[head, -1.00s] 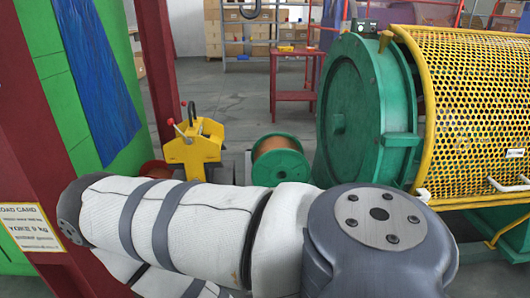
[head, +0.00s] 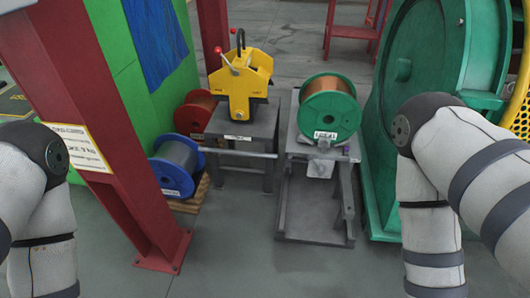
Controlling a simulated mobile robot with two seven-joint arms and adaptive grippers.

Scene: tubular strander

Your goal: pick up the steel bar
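A thin grey bar (head: 238,153), which looks like the steel bar, runs level across the front of a grey stand (head: 243,125). Its left end is by the blue-rimmed reel and its right end is near the spool frame. I cannot tell what holds it up. My arms show at the left and right edges of the head view, bent downward. Both grippers are out of view, so nothing shows of what they hold.
A yellow yoke (head: 240,80) with red-tipped levers sits on the stand. A green spool (head: 329,108) is on a grey frame to the right. Blue (head: 173,167) and red (head: 196,113) reels stand left. A dark red column (head: 120,150) and green machine (head: 425,50) flank the floor space.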

